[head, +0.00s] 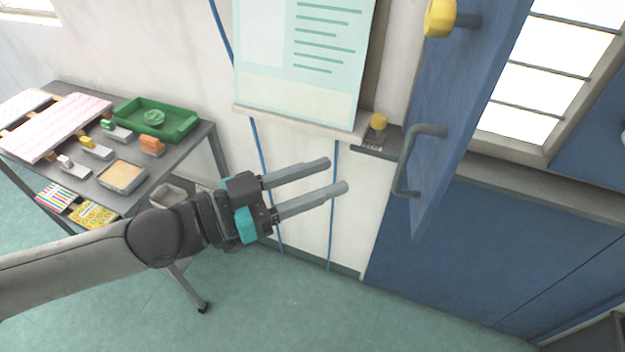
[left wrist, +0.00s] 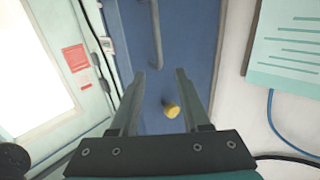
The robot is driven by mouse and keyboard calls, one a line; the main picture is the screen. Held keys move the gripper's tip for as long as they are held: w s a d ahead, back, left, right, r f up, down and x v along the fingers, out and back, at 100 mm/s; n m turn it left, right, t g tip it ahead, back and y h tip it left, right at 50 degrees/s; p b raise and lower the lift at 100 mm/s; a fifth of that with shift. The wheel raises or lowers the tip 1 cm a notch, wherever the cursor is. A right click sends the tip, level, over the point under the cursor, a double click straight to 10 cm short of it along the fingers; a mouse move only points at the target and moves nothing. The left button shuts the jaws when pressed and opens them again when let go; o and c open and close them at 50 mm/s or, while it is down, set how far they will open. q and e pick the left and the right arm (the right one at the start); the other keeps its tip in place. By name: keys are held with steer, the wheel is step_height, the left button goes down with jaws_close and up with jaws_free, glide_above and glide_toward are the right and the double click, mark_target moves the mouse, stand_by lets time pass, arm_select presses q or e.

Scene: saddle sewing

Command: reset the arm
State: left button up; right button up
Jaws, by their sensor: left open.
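My left gripper (head: 337,175) reaches in from the left in the head view. Its two grey fingers are parallel and apart, with nothing between them. In the left wrist view the open fingers (left wrist: 160,75) point toward a blue door (left wrist: 195,60). In the head view the fingertips stop left of the blue door (head: 440,110) and its grey handle (head: 407,165), with a visible gap in the picture. The handle also shows in the left wrist view (left wrist: 156,35). My right gripper is in neither view.
A grey table (head: 205,130) at left holds a green tray (head: 180,125), a pink board (head: 60,125) and several small blocks. A yellow knob (head: 440,18) sits on the door. A pale green poster (head: 300,60) hangs on the wall. The green floor (head: 290,310) below is clear.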

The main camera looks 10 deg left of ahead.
arm_select(q)
steer(key=shift+s+a, duration=0.3)
steer(key=shift+a, duration=0.05)
stand_by(0.3)
